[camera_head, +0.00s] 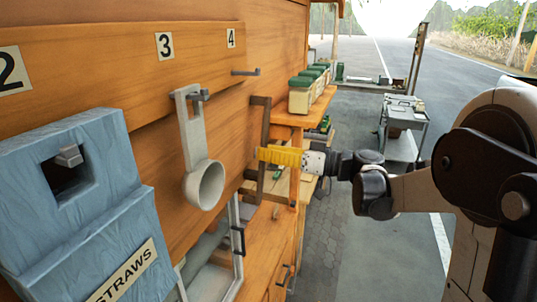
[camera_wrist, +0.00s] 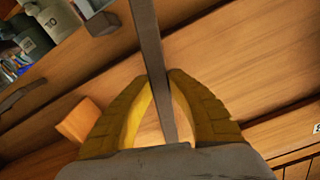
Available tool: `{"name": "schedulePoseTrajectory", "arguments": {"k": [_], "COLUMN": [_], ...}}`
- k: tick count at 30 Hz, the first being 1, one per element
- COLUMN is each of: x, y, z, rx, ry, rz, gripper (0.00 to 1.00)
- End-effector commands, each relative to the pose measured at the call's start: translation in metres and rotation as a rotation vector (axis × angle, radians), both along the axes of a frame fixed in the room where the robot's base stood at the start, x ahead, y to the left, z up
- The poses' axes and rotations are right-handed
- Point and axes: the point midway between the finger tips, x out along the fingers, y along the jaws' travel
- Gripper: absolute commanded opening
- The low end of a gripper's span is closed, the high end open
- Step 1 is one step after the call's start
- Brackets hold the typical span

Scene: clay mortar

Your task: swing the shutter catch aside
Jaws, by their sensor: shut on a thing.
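The shutter catch appears to be a dark brown metal bar (camera_head: 264,118) that runs down the front of the orange wooden wall. My gripper (camera_head: 262,154), with yellow fingers, reaches it from the right. In the wrist view the yellow fingers (camera_wrist: 162,82) are shut with the long bar (camera_wrist: 149,35) between their tips. The bar's lower end is hidden behind the fingers and the gripper body. A short dark block (camera_wrist: 96,17) sits beside the bar's upper part.
A grey ladle-like holder (camera_head: 190,135) hangs on a peg left of my gripper. A blue straw dispenser (camera_head: 75,190) stands at the near left. Green-lidded boxes (camera_head: 300,95) stand on a shelf behind. A grey cart (camera_head: 402,125) is farther back. Open pavement lies to the right.

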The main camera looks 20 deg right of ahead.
Motion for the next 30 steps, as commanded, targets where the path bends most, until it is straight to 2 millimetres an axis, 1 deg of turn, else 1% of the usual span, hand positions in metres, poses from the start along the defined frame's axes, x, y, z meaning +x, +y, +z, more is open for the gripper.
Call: {"name": "schedulePoseTrajectory", "arguments": {"k": [1, 4, 14, 15, 16, 17, 26, 30], "x": [-0.006, -0.011, -0.013, -0.013, -0.013, -0.013, -0.013, -0.021], "y": [0.005, 0.009, 0.010, 0.010, 0.011, 0.010, 0.009, -0.003], "z": [0.001, 0.005, 0.007, 0.007, 0.007, 0.007, 0.006, 0.006], "rx": [0.028, 0.069, 0.084, 0.084, 0.084, 0.084, 0.082, 0.082], "ry": [0.038, 0.094, 0.114, 0.113, 0.113, 0.113, 0.114, 0.113], "rz": [0.002, 0.002, 0.003, 0.003, 0.003, 0.003, 0.001, -0.001], "gripper": [0.00, 0.00, 0.00, 0.32, 0.41, 0.43, 0.43, 0.43]}}
